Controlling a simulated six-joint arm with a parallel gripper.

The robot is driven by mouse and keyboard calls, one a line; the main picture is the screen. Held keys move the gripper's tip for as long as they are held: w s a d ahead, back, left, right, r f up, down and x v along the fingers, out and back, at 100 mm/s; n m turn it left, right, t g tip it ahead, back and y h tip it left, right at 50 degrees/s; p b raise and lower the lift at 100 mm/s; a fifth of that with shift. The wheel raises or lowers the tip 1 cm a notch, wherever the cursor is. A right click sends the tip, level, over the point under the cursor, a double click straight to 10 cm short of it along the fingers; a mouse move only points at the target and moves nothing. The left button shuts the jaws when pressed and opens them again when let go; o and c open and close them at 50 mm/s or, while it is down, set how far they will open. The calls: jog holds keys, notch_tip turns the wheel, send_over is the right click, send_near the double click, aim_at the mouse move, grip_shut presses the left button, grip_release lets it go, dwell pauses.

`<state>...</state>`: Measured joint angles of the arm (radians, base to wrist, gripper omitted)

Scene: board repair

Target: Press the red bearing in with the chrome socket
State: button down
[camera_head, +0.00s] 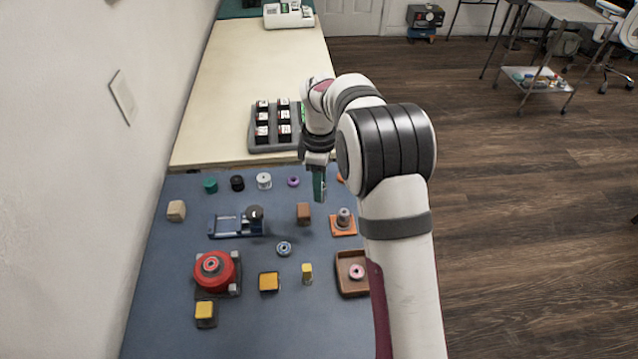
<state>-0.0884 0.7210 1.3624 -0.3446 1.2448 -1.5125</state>
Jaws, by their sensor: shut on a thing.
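My gripper (318,170) points down above the far part of the blue mat and is shut on a narrow dark green upright piece (319,187), whose identity I cannot tell. A silvery-white cylinder (264,181), perhaps the chrome socket, stands in the back row, left of my gripper. A round red piece (214,268) with a grey centre sits in a dark holder at the near left. A pinkish-red ring (357,272) lies in a brown tray (343,287) at the near right. I cannot tell which of these is the red bearing.
A green cylinder (210,185), a black one (237,183) and a purple ring (293,182) stand in the back row. A blue clamp-like fixture (228,226), a grey ring (284,248), an orange-based post (343,222) and several blocks are spread below. My arm covers the mat's right side.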

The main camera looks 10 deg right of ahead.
jog(key=shift+a, duration=0.1)
jog(key=s+a+r+n, duration=0.1)
jog(key=s+a+n, duration=0.25)
jog(key=a, duration=0.75)
jog(key=n, duration=0.6)
send_near(211, 264)
jog(key=shift+m, duration=0.25)
jog(key=shift+f, duration=2.05)
jog(key=shift+f, duration=1.05)
notch_tip(211, 264, up, 7)
jog(key=shift+w, duration=0.1)
